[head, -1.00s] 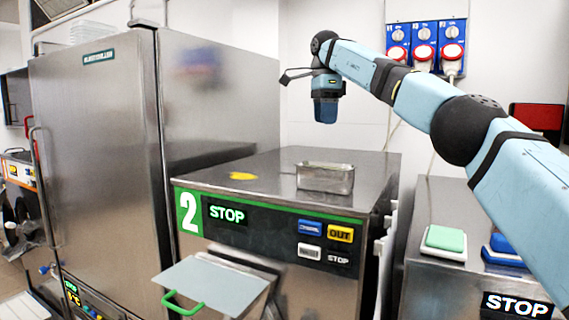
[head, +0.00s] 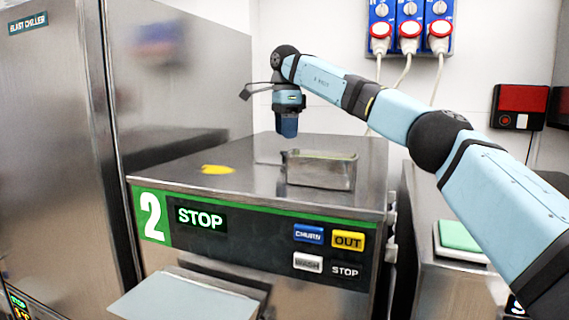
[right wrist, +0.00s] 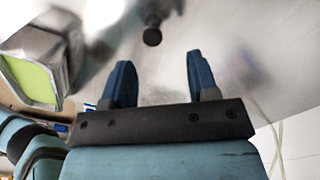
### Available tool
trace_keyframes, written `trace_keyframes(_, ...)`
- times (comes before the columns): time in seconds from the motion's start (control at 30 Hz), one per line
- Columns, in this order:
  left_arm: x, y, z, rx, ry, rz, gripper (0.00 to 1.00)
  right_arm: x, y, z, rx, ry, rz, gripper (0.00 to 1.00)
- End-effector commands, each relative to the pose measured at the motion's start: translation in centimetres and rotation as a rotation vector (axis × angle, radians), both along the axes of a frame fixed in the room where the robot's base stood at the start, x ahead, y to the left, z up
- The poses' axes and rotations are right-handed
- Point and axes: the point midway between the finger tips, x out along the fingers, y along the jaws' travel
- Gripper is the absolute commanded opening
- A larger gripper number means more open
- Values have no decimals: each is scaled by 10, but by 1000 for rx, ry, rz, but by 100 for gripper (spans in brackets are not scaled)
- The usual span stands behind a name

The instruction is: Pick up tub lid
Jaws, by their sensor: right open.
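My right gripper (head: 287,130) is above the top of machine 2, behind the steel tub (head: 320,171) and a little left of it. In the right wrist view its two blue fingers (right wrist: 158,75) are apart, with nothing between them. The steel tub (right wrist: 55,65) shows there at the left, with a pale green face. A pale flat panel (head: 185,299) sits low at the machine's front. A green pad-like piece (head: 459,236) lies on a white base at the right. I cannot tell which thing, if any, is the tub lid. My left gripper is not in view.
Machine 2 (head: 265,235) has a shiny top with a yellow patch (head: 217,169) on it. The tall steel blast chiller (head: 50,130) stands at the left. Another steel unit (head: 440,290) is at the right. Red-capped sockets (head: 409,28) hang on the wall behind.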

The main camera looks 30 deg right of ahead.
Motion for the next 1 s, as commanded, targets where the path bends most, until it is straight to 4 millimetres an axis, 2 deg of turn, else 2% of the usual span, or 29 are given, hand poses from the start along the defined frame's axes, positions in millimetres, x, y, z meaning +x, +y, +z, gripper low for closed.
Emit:
trace_keyframes(0.17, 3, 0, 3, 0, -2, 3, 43, -2, 2, -12, -1, 2, 1, 54)
trace_keyframes(0.43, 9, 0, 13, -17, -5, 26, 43, -6, 6, -48, -1, 2, 0, 54)
trace_keyframes(0.73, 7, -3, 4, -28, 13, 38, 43, -6, 7, -55, 0, -1, -1, 54)
trace_keyframes(0.77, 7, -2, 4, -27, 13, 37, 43, -6, 7, -55, 0, -1, 0, 49)
trace_keyframes(0.97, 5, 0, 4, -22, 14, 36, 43, -6, 7, -55, 0, 0, 0, 4)
trace_keyframes(1.0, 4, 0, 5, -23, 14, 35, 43, -6, 7, -55, 0, 0, 0, 1)
